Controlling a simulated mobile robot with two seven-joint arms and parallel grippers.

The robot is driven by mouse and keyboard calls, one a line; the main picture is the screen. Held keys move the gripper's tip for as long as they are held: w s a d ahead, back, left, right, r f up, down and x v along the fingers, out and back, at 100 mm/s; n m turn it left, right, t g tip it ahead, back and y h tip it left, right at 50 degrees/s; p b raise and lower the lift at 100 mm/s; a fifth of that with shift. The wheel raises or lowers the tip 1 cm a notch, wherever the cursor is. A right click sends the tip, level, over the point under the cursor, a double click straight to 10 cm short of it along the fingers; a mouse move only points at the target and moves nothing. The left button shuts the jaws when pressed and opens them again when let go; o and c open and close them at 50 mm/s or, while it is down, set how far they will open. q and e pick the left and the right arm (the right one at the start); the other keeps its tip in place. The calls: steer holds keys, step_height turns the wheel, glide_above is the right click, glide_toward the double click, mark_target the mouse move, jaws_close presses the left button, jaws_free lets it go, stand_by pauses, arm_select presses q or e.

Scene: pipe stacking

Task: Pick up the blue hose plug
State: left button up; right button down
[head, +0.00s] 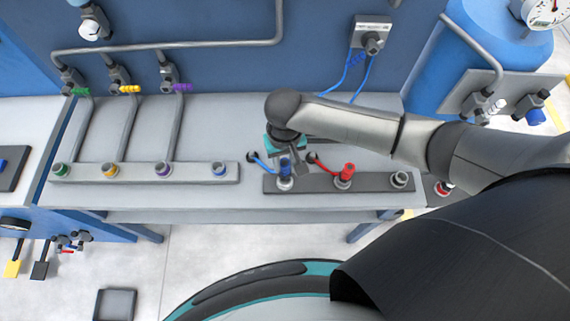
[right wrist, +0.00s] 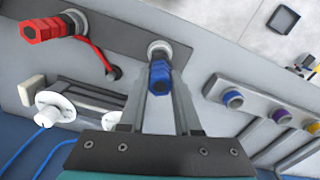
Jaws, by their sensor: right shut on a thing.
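The blue hose plug (head: 285,170) stands upright in the left socket of the dark rail (head: 313,183) on the bench. A short blue hose runs from its side toward the bench back. In the right wrist view, the blue plug (right wrist: 160,74) lies between the two fingers of my right gripper (right wrist: 160,88). My right gripper (head: 296,163) reaches down over the plug from behind and is shut on it. The plug's base still meets its metal socket. My left gripper is out of view.
A red plug (head: 347,172) stands in the middle socket of the same rail, close to the right of my gripper. The rail's right socket (head: 400,179) is empty. A grey rail (head: 190,174) with several coloured sockets is at left.

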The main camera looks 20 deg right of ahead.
step_height(320, 180, up, 17)
steer(key=p, duration=0.2)
steer(key=shift+r, duration=0.15)
steer(key=shift+p, duration=0.35)
step_height(320, 180, up, 8)
steer(key=p, duration=0.6)
steer(key=shift+a, duration=0.1)
stand_by(0.3)
